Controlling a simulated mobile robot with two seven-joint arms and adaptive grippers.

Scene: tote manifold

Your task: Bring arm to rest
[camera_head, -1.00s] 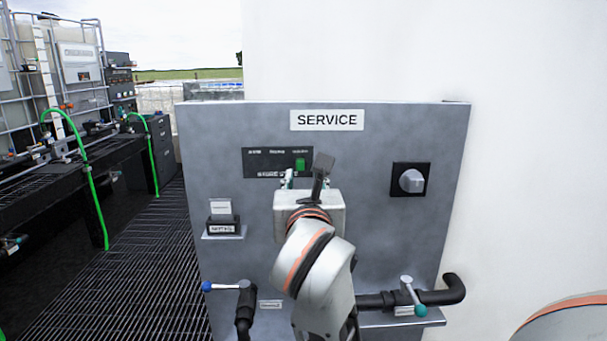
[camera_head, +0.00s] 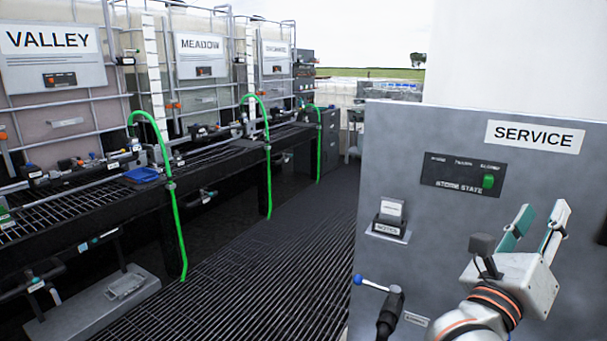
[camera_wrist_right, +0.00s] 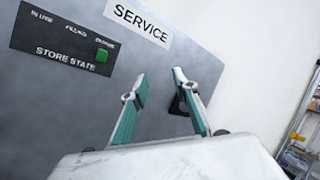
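My right gripper (camera_head: 535,226) is at the lower right of the head view, raised in front of the grey SERVICE panel (camera_head: 400,145). Its two fingers stand apart with nothing between them. In the right wrist view the fingers (camera_wrist_right: 158,95) are also apart and empty, pointing toward the panel. A gap seems to lie between the fingertips and the panel, but its size is hard to tell. My left gripper is in neither view now.
The panel carries a STORE STATE box (camera_head: 464,175) with a green button and a blue-tipped valve handle (camera_head: 372,284). At left, tanks marked VALLEY (camera_head: 50,40) and MEADOW (camera_head: 201,45) stand above a dark bench with green hoses (camera_head: 177,215). The grated floor (camera_head: 285,265) between is clear.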

